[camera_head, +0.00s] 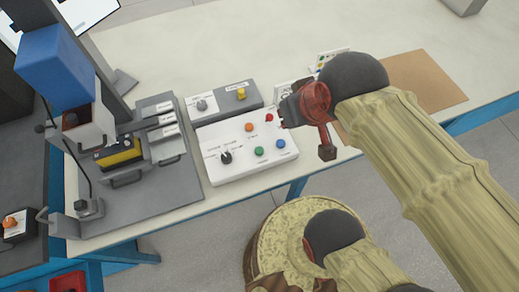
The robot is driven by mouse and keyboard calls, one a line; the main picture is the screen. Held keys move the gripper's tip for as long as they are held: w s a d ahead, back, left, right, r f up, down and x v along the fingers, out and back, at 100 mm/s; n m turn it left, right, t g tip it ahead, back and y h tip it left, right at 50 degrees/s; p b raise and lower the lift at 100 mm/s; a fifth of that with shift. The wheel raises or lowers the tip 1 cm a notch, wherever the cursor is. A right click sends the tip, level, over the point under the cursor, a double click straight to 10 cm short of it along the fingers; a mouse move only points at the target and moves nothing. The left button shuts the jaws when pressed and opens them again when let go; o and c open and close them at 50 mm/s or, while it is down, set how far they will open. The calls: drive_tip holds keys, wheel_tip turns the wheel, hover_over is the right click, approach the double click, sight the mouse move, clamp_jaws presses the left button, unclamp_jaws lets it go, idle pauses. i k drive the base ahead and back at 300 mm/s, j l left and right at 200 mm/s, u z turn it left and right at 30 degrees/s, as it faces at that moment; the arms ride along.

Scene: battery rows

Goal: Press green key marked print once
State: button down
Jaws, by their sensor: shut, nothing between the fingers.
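The white control panel (226,172) lies on the table near its front edge. A green key (259,151) sits on its lower right part, with a blue key (280,143) to its right, an orange key (249,127) above it and a red key (269,118) at the upper right. The small labels are too blurred to read, so I cannot confirm the word print. My gripper (285,112) is shut and empty at the panel's upper right edge, close to the red key, up and to the right of the green key. Nothing covers the green key.
A black knob (226,157) is on the panel's left part. A grey box (225,101) with a yellow button stands behind it. A press machine (120,150) stands at left. A brown mat (420,82) lies at right; the table behind is mostly clear.

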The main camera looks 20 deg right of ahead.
sight(258, 150)
drive_tip(key=k+j+u, duration=0.25)
drive_tip(key=k, duration=0.25)
drive_tip(key=k+j+u, duration=0.15)
drive_tip(key=k+u, duration=0.15)
drive_tip(key=k, duration=0.2)
